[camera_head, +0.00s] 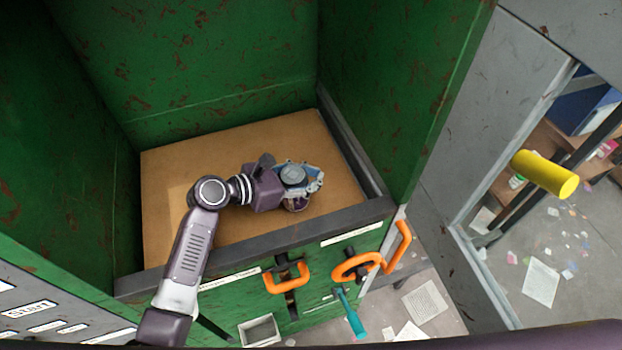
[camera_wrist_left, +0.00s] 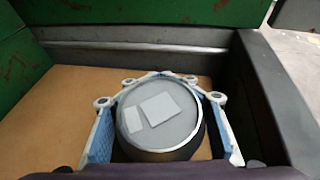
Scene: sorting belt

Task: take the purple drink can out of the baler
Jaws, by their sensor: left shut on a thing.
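The drink can (camera_head: 295,204) stands on the brown floor of the green baler, near its right front corner. In the head view I see its grey top and a bit of purple side. My left gripper (camera_head: 305,180) reaches over the front edge and is shut on the can. In the left wrist view the can's grey lid (camera_wrist_left: 160,122) carries two pale patches, and the fingers of the left gripper (camera_wrist_left: 160,98) lie on both sides of it. I cannot tell whether the can touches the floor. My right gripper is not in view.
The baler's green walls (camera_head: 220,75) enclose its cardboard-coloured floor (camera_head: 165,235). A dark front rim (camera_head: 255,246) runs under my left arm. Orange handles (camera_head: 288,280) and a teal lever (camera_head: 350,315) stick out in front. A yellow cylinder (camera_head: 545,174) shows at the right.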

